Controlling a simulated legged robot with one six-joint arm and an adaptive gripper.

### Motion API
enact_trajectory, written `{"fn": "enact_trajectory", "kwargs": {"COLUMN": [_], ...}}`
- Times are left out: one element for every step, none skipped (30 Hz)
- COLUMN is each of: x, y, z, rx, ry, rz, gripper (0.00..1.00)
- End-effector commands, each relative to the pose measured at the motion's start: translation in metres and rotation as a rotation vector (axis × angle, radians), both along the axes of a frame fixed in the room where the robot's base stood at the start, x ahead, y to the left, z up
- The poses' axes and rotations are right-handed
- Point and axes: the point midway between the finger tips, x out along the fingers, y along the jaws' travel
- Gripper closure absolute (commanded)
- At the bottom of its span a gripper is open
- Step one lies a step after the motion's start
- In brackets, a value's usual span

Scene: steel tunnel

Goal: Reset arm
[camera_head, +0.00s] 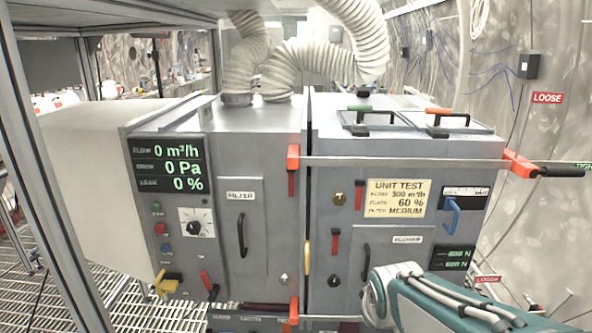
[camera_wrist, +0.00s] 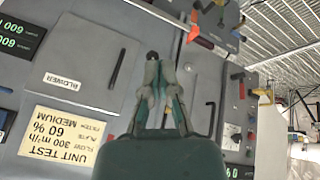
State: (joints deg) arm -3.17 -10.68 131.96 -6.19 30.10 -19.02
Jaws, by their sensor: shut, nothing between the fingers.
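My gripper (camera_wrist: 155,62) shows in the wrist view, its two fingers together with nothing between them. It points at the grey front of a filter unit, near the dark handle of the blower door (camera_wrist: 82,60); I cannot tell the gap. In the head view my arm is folded low at the right, in front of the blower door (camera_head: 372,242), and hides part of it. The fingers are not visible there.
The grey unit (camera_head: 272,225) fills the middle, with displays, knobs, red levers and a yellow "UNIT TEST" label (camera_head: 397,198). A long bar with a red clamp (camera_head: 520,162) juts out right. White hoses (camera_head: 300,65) rise above. A metal post (camera_head: 45,190) stands left. Grating floor lies below left.

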Motion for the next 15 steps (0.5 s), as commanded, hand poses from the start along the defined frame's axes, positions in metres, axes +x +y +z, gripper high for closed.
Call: {"fn": "enact_trajectory", "kwargs": {"x": [-0.015,-0.023,-0.034,-0.043,-0.052,-0.064,-0.072,-0.081,-0.093,-0.102,-0.11,-0.121,-0.128,-0.135,-0.142], "y": [-0.003,-0.004,-0.005,-0.006,-0.007,-0.008,-0.009,-0.01,-0.01,-0.011,-0.011,-0.011,-0.011,-0.011,-0.011], "z": [0.011,0.016,0.022,0.026,0.031,0.035,0.039,0.042,0.045,0.047,0.049,0.051,0.052,0.053,0.053], "rx": [0.02,0.032,0.05,0.064,0.078,0.096,0.11,0.124,0.144,0.157,0.17,0.188,0.199,0.211,0.223], "ry": [-0.008,-0.009,-0.009,-0.008,-0.008,-0.008,-0.009,-0.008,-0.006,-0.007,-0.006,-0.004,-0.004,-0.002,-0.001], "rz": [-0.037,-0.061,-0.092,-0.115,-0.138,-0.17,-0.192,-0.215,-0.245,-0.266,-0.287,-0.312,-0.329,-0.346,-0.364], "gripper": [1.0,1.0,1.0,1.0,1.0,1.0,1.0,1.0,1.0,1.0,1.0,1.0,1.0,1.0,1.0]}}
